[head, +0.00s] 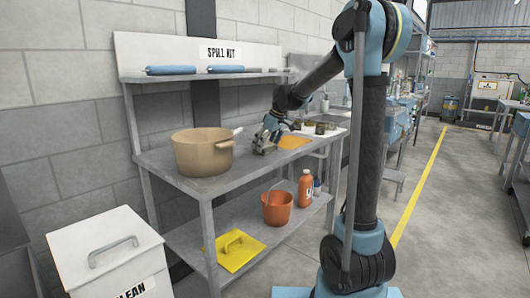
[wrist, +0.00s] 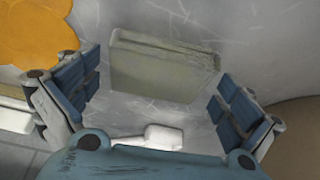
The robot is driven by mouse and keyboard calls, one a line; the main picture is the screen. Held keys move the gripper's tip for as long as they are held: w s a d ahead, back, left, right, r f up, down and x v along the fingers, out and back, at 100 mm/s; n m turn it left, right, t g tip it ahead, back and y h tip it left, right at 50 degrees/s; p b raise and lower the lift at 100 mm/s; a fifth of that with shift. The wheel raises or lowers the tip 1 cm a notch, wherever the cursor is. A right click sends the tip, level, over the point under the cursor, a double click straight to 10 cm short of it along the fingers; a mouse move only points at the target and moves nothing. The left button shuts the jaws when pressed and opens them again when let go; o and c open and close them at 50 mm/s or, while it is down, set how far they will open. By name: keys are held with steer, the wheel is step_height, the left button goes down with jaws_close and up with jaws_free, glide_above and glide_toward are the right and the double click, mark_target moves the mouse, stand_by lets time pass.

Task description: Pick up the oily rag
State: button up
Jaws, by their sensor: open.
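A folded, grey-olive, cloth-like piece, which I take for the oily rag (wrist: 165,68), lies flat on the grey metal bench top. My gripper (wrist: 157,88) is open, with its two blue fingers spread to the left and right of the piece and apart from it. Nothing is between the pads in its grasp. In the head view my gripper (head: 266,138) points down low over the bench, and the grey piece under it is mostly hidden.
A tan pot (head: 202,155) stands left of my gripper. An orange flat piece (head: 293,142) lies to the right. A shelf (head: 215,76) with blue rolls runs above. An orange bucket (head: 277,208) and a bottle (head: 306,187) stand below. A white bin (head: 105,255) is front left.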

steer(key=c, duration=1)
steer(key=shift+r, duration=0.1)
